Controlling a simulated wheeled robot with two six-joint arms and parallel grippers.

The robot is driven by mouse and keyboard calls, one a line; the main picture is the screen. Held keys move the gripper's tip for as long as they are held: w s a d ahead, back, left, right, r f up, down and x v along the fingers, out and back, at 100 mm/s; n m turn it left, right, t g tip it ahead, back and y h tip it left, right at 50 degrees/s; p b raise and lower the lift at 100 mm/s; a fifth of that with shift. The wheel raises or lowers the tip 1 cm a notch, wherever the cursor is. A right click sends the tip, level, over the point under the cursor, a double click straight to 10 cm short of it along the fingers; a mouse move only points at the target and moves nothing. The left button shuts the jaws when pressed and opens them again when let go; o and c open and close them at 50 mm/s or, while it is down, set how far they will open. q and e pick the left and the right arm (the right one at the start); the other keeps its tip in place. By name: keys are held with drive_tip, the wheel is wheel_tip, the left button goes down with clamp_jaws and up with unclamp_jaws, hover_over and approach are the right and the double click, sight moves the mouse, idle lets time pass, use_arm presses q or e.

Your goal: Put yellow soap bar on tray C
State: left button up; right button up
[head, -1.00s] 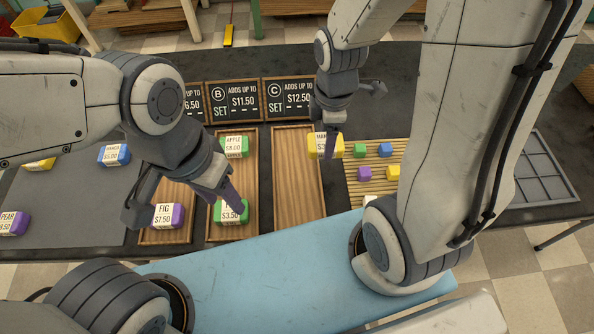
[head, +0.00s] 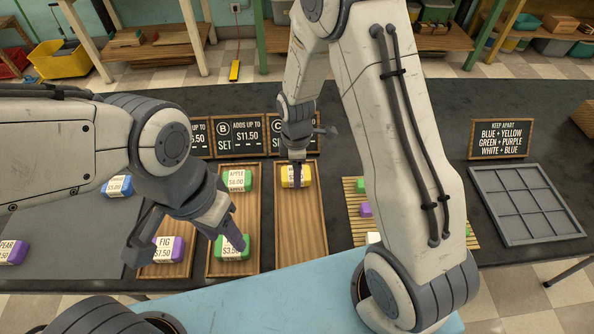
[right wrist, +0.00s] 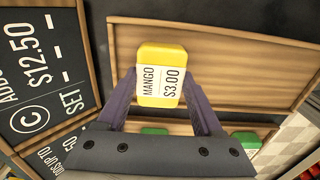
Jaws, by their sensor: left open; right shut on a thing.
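The yellow soap bar (right wrist: 162,72) has a white label reading MANGO $3.00. My right gripper (right wrist: 163,98) is shut on it, one finger on each side. In the head view the yellow bar (head: 296,176) is at the far end of tray C (head: 301,222), a wooden tray behind which stands the sign C (head: 277,131). I cannot tell whether the bar touches the tray floor. No other soap shows in tray C. My left gripper (head: 190,246) is open over the near part of the trays to the left, close to a green bar (head: 232,247).
The tray left of C holds a green APPLE bar (head: 237,181) and the nearer green bar. A purple FIG bar (head: 168,249) lies in the tray further left. A slatted mat (head: 353,197) with small soaps is partly hidden behind my right arm. A grey divided tray (head: 525,205) lies right.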

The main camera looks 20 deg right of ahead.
drive_tip(key=shift+f, duration=0.2)
drive_tip(key=shift+f, duration=0.2)
drive_tip(key=o, duration=1.5)
drive_tip(key=shift+c, duration=0.2)
drive_tip(key=shift+r, duration=0.1)
